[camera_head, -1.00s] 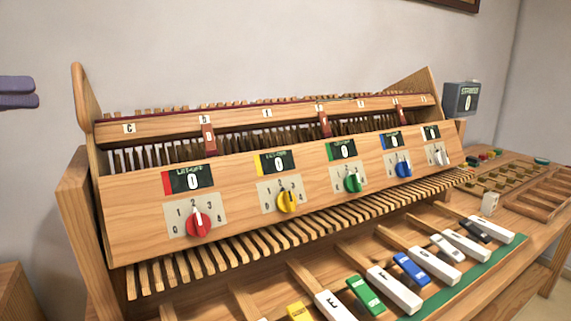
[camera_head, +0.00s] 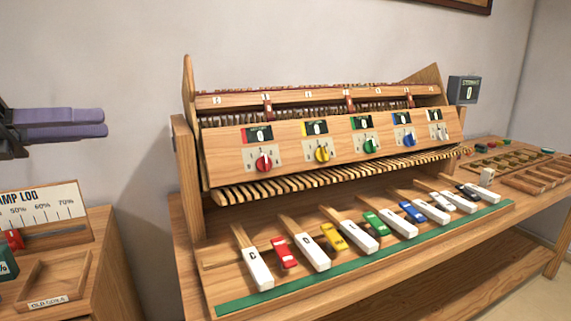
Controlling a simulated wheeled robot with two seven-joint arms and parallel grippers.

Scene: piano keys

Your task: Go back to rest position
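My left gripper (camera_head: 104,123) is at the far left, in front of the bare wall. Its two purple fingers lie against each other, shut, with nothing seen between them. It is well apart from the wooden keyboard bench (camera_head: 330,150). My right gripper is not in view. The bench has white and coloured keys along its front, such as a white key (camera_head: 258,269), a red key (camera_head: 284,251) and a blue key (camera_head: 412,211). Its upper panel carries coloured dials, such as the red dial (camera_head: 263,162) and the yellow dial (camera_head: 322,153).
A second wooden stand (camera_head: 110,260) with a percent scale board (camera_head: 43,210) and a small tray (camera_head: 58,275) is at lower left. A grey counter box (camera_head: 463,90) is at the bench's right end. Wooden trays (camera_head: 545,175) lie at far right.

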